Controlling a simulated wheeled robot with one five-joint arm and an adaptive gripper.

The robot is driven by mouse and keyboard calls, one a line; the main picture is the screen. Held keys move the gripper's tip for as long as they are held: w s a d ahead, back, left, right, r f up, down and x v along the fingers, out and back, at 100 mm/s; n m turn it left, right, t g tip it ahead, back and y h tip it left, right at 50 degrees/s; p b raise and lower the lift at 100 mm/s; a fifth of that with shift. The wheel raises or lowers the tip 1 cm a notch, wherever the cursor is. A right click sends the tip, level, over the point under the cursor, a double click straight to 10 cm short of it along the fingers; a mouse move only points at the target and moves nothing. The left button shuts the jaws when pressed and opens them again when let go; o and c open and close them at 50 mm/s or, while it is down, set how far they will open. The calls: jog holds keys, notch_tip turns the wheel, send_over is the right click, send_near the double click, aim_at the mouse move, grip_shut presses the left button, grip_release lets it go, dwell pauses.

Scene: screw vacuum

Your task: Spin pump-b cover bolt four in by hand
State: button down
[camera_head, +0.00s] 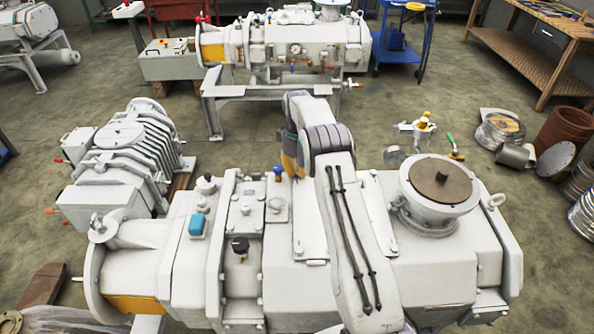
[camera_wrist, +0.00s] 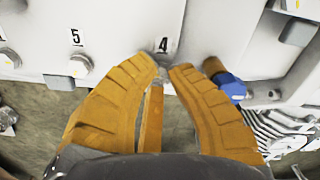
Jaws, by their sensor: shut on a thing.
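My gripper (camera_wrist: 163,68) has two orange-brown ribbed fingers, with tips closed together just below the black label 4 on a white housing wall (camera_wrist: 125,25). They are shut on bolt four (camera_wrist: 161,73), a small grey piece mostly hidden between the tips. Its thread and how deep it sits cannot be seen. In the head view my arm bends over the large white pump (camera_head: 335,232) in front, and only a bit of the orange gripper shows at its far side. I cannot read which pump is pump-b.
In the wrist view, bolt five (camera_wrist: 80,66) sits left below label 5. A blue fitting (camera_wrist: 232,87) lies close right of my right finger. In the head view, another pump (camera_head: 120,150) stands left, one stands behind (camera_head: 300,45), and a workbench (camera_head: 545,45) stands back right.

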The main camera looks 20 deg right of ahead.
jog(key=shift+s+f, duration=0.1)
jog(key=shift+f, duration=0.05)
jog(key=c, duration=1.6)
grip_release()
jog(key=o, duration=0.5)
jog(key=shift+r, duration=0.2)
